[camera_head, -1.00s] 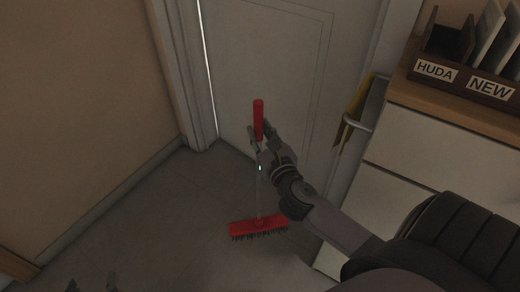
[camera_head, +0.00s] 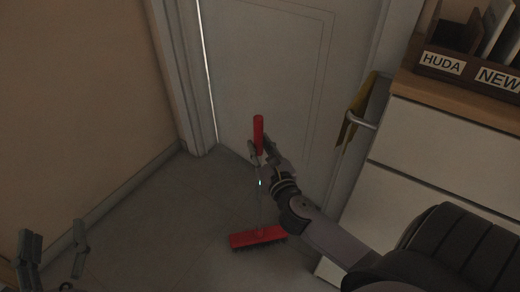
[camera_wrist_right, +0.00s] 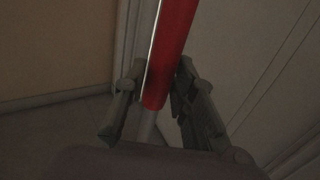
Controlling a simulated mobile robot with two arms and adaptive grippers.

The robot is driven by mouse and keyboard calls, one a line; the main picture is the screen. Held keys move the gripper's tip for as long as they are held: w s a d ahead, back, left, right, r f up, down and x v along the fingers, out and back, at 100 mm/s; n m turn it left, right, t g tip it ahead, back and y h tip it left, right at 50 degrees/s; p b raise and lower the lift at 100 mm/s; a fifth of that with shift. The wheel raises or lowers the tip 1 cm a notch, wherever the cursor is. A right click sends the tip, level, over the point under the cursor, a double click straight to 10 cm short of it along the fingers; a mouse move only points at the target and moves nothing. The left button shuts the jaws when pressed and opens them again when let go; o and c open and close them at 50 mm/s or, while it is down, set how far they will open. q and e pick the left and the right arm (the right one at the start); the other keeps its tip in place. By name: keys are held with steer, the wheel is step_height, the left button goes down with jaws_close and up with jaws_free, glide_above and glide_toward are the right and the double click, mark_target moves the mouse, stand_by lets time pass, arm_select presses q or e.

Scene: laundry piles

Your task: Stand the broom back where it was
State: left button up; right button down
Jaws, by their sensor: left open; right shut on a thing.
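The broom has a red grip (camera_head: 258,134), a thin pale pole and a red bristled head (camera_head: 258,237). It is held near upright in front of the door, with its head at or just above the floor; I cannot tell which. My right gripper (camera_head: 258,156) is shut on the broom at the lower end of the red grip. In the right wrist view the red grip (camera_wrist_right: 171,55) rises between the two fingers of my right gripper (camera_wrist_right: 158,85). My left gripper (camera_head: 55,250) is open and empty at the lower left, apart from the broom.
A pale door (camera_head: 265,60) stands behind the broom. A beige wall (camera_head: 75,90) is on the left. A white drawer cabinet (camera_head: 430,145) with a labelled box (camera_head: 460,68) on top is on the right; a yellow cloth (camera_head: 357,108) hangs on its side rail. The floor (camera_head: 165,220) left of the broom is clear.

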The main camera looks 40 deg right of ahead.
arm_select(q)
steer(key=shift+r, duration=0.25)
arm_select(e)
steer(key=c, duration=1.8)
jaws_free()
steer(key=shift+f, duration=0.2)
steer(key=o, duration=0.5)
arm_select(q)
steer(key=shift+s+r+t, duration=0.1)
steer(key=shift+r+t, duration=0.05)
steer(key=shift+t, duration=0.15)
arm_select(e)
steer(key=shift+r, duration=0.2)
steer(key=shift+s+a+f, duration=0.1)
steer(key=shift+s, duration=0.25)
arm_select(q)
steer(key=shift+s+d+r+t, duration=0.1)
steer(key=shift+s+r+t, duration=0.1)
steer(key=shift+r+t, duration=0.35)
arm_select(e)
steer(key=shift+v, duration=5.7)
